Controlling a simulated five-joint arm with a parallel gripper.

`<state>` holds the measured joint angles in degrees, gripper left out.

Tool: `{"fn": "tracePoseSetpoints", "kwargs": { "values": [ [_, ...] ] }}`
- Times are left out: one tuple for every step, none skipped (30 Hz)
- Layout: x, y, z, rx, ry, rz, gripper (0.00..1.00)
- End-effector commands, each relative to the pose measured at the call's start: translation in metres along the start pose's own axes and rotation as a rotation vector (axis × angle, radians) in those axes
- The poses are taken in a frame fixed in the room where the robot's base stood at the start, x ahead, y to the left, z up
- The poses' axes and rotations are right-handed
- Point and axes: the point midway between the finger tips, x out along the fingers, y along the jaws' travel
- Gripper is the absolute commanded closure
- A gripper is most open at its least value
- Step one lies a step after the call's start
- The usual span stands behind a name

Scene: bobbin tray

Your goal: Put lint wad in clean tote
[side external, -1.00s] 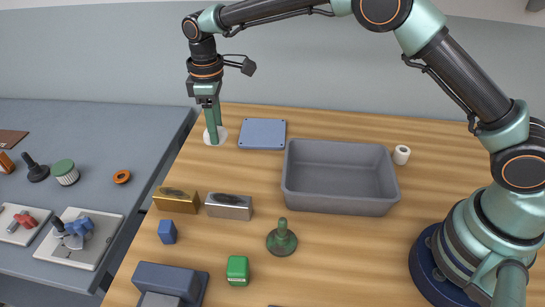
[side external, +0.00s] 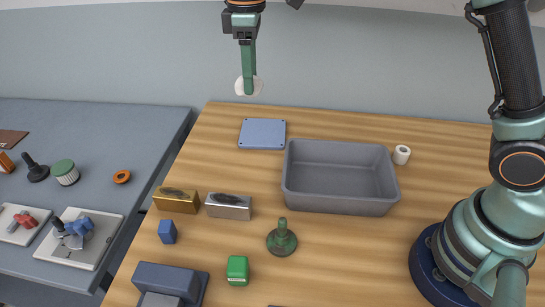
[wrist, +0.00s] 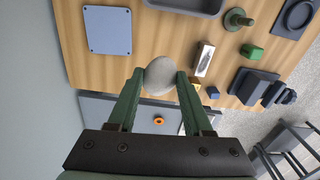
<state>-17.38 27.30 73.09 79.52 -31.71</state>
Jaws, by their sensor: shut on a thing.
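The lint wad (side external: 259,87) is a whitish rounded lump. My gripper (side external: 249,88) is shut on it and holds it high in the air, above and behind the far edge of the wooden table. In the wrist view the wad (wrist: 158,72) sits between my two green fingertips. A grey open bin (side external: 341,208), which I take as the clean tote, stands on the table to the right of and below my gripper. Its inside looks empty. Part of the bin (wrist: 187,8) shows at the top of the wrist view.
A blue-grey plate (side external: 262,133) lies left of the bin, and a white roll (side external: 401,155) stands right of it. In front are gold (side external: 176,202) and silver (side external: 229,208) blocks, a green knobbed piece (side external: 282,242) and a green block (side external: 238,270). A grey side table (side external: 110,135) is at left.

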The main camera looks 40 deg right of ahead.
Motion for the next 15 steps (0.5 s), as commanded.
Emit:
{"fn": "tracePoseSetpoints", "kwargs": {
  "values": [
    [-0.004, -0.001, 0.014, 0.008, 0.003, 0.002, 1.0],
    [-0.004, -0.002, 0.021, 0.011, 0.003, 0.002, 1.0],
    [-0.005, -0.003, 0.031, 0.016, 0.003, 0.002, 1.0],
    [-0.005, -0.004, 0.038, 0.019, 0.004, 0.002, 1.0],
    [-0.006, -0.005, 0.046, 0.021, 0.004, 0.003, 1.0],
    [-0.006, -0.007, 0.056, 0.026, 0.004, 0.003, 1.0],
    [-0.005, -0.009, 0.064, 0.03, 0.004, 0.003, 1.0],
    [-0.005, -0.011, 0.071, 0.033, 0.004, 0.003, 1.0],
    [-0.004, -0.014, 0.081, 0.037, 0.004, 0.003, 1.0],
    [-0.003, -0.016, 0.089, 0.041, 0.005, 0.004, 1.0],
    [-0.002, -0.018, 0.097, 0.044, 0.005, 0.004, 1.0],
    [-0.001, -0.021, 0.106, 0.047, 0.005, 0.004, 1.0],
    [0.001, -0.023, 0.113, 0.05, 0.006, 0.004, 1.0],
    [0.003, -0.026, 0.12, 0.053, 0.005, 0.004, 1.0],
    [0.005, -0.029, 0.129, 0.057, 0.004, 0.003, 1.0]
  ]
}}
